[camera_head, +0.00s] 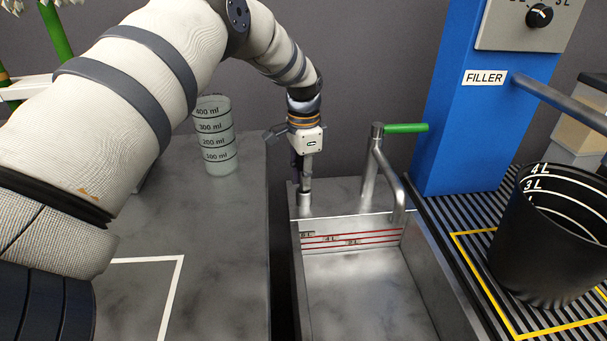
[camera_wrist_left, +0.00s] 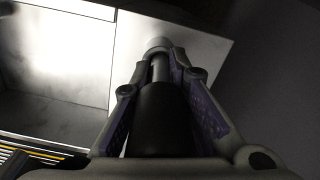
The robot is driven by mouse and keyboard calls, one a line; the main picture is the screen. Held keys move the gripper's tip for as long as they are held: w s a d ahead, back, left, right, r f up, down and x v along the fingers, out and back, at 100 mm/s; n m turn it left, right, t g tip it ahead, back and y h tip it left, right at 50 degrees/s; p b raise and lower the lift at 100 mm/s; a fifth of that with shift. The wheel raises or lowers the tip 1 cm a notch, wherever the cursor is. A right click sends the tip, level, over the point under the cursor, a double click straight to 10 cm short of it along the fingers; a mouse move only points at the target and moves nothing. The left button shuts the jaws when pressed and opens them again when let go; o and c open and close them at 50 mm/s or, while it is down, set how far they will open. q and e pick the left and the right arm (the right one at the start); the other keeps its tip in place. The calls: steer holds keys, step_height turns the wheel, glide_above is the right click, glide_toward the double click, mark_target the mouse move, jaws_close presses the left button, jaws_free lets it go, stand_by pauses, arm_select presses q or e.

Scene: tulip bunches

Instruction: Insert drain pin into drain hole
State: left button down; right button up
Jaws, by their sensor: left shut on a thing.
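My left gripper (camera_head: 302,182) is over the rear left corner of the metal sink (camera_head: 335,195), pointing down. It is shut on the drain pin, a dark cylinder (camera_wrist_left: 160,118) with a thinner metallic part (camera_wrist_left: 160,68) in the left wrist view. The pin lies between the two purple-padded fingers. Beyond its far end is a short round metal collar (camera_wrist_left: 158,45) on the sink's ledge, which also shows in the head view (camera_head: 304,198). The pin's end lines up closely with the collar. I cannot tell whether it is inside. The drain hole itself is hidden. My right gripper is not in view.
A tap (camera_head: 375,170) with a green handle stands right of my gripper. A measuring cup (camera_head: 215,140) stands on the left counter. A black bucket (camera_head: 545,250) is on the slatted area at right, beside the blue filler column (camera_head: 455,120).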

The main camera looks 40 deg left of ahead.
arm_select(q)
steer(key=shift+r, duration=0.15)
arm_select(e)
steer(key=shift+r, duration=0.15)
arm_select(q)
steer(key=shift+r+p, duration=1.25)
steer(key=shift+r, duration=1.05)
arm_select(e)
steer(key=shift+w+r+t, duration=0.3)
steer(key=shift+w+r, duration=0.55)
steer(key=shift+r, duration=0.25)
arm_select(q)
steer(key=shift+r+p, duration=0.9)
steer(key=shift+r, duration=1.15)
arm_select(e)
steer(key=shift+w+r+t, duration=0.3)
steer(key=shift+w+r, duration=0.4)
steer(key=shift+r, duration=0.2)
arm_select(q)
steer(key=shift+f, duration=0.1)
